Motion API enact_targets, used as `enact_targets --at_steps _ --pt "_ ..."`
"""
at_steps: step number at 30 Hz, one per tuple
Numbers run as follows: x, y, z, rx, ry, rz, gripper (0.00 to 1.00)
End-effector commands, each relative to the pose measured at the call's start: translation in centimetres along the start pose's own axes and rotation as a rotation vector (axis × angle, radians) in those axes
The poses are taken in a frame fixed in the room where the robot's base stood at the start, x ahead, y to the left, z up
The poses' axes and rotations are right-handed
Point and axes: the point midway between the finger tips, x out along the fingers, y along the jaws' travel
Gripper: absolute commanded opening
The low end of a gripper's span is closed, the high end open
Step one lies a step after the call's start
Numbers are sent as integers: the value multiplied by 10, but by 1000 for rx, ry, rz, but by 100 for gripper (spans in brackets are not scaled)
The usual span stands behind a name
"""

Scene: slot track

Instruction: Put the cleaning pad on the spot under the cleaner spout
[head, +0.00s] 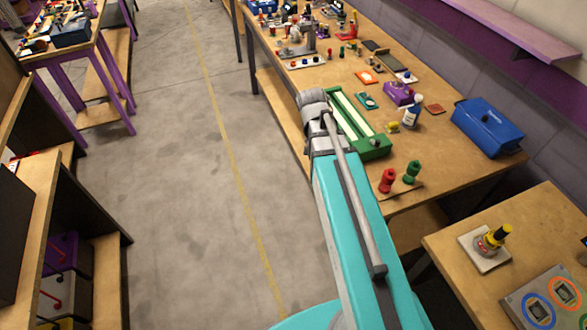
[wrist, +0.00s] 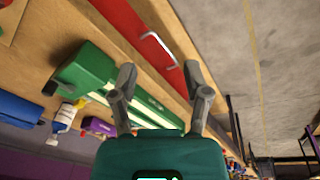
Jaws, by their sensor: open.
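A white bottle with a blue label (head: 411,117) stands on the long bench; it looks like the cleaner and also shows in the wrist view (wrist: 64,118). A small yellow block (head: 393,127) lies left of it. A flat red-brown square (head: 435,108) lies to the bottle's right. I cannot tell for sure which is the cleaning pad, and the spot under the spout is not clear. My gripper (wrist: 161,94) is open, with nothing seen between its fingers. It is apart from the bottle. In the head view my arm hides the gripper.
A green slotted track (head: 357,122) lies near my wrist along the bench edge. Red and green pegs (head: 400,179), a purple box (head: 398,94) and a blue toolbox (head: 488,127) stand around. A red drawer front (wrist: 133,31) shows in the wrist view. The floor aisle is clear.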

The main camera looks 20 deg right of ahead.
Motion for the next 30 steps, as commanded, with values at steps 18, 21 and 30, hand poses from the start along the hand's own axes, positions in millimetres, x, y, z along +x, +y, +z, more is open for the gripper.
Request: enact_targets --at_steps 18,21,30 --pt "-18 -56 108 -474 -97 -148 61" --pt "-18 -55 108 -473 -96 -148 61" --pt "-18 -55 108 -472 -96 -147 61"
